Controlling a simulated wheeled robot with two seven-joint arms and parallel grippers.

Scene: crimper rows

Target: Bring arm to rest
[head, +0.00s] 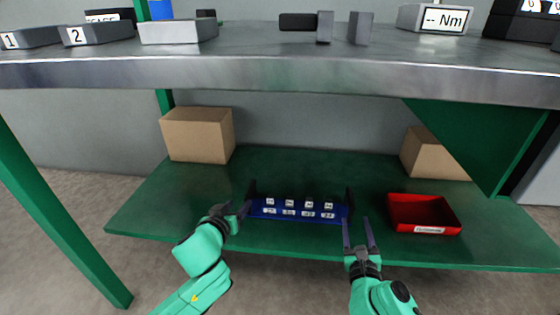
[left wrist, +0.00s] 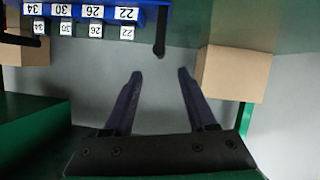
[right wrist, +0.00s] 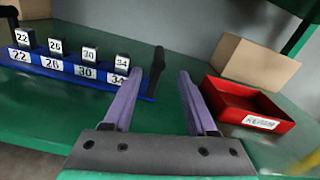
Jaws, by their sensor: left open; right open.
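My left gripper (head: 236,210) is near the left end of a blue rack (head: 300,214) on the green lower shelf, and it is open and empty in the left wrist view (left wrist: 160,75). My right gripper (head: 358,222) is just right of the rack's right end, between it and a red bin. It is open and empty in the right wrist view (right wrist: 163,78). The rack has dark upright ends and holds several small blocks numbered 22, 26, 30 and 34, each behind a matching label. The rack also shows in the left wrist view (left wrist: 105,12).
Cardboard boxes stand at the shelf's back left (head: 197,135) and back right (head: 425,155). The steel worktop (head: 270,70) overhangs the shelf. A green leg (head: 60,205) stands at left.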

